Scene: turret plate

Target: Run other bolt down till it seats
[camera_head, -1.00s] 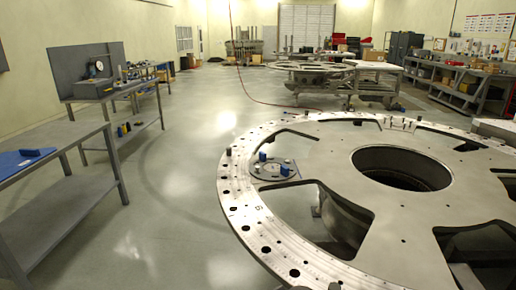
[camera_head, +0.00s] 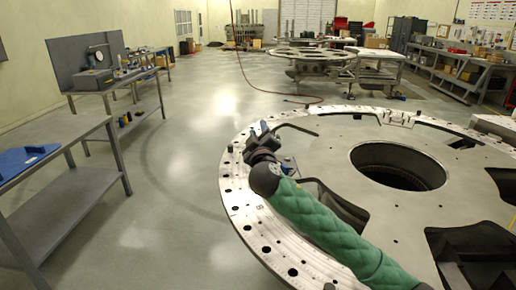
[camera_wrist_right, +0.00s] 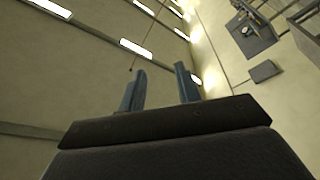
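The large round turret plate (camera_head: 300,262) fills the right of the head view. My right arm, in a green sleeve, reaches across its near left part, and my right gripper (camera_head: 259,133) is over the plate's left rim area. In the right wrist view its two blue-grey fingers (camera_wrist_right: 161,80) stand apart with nothing between them. A small round fitting with blue-topped bolts lies behind my wrist; only its right edge (camera_head: 289,166) shows, and how far each bolt is down is hidden. My left gripper is out of view.
A grey workbench (camera_head: 55,130) with a blue mat (camera_head: 22,160) stands at left, with another bench (camera_head: 105,92) behind it. Another round plate on a stand (camera_head: 310,53) is at the back. Open floor (camera_head: 190,200) lies between. The turret plate has large openings.

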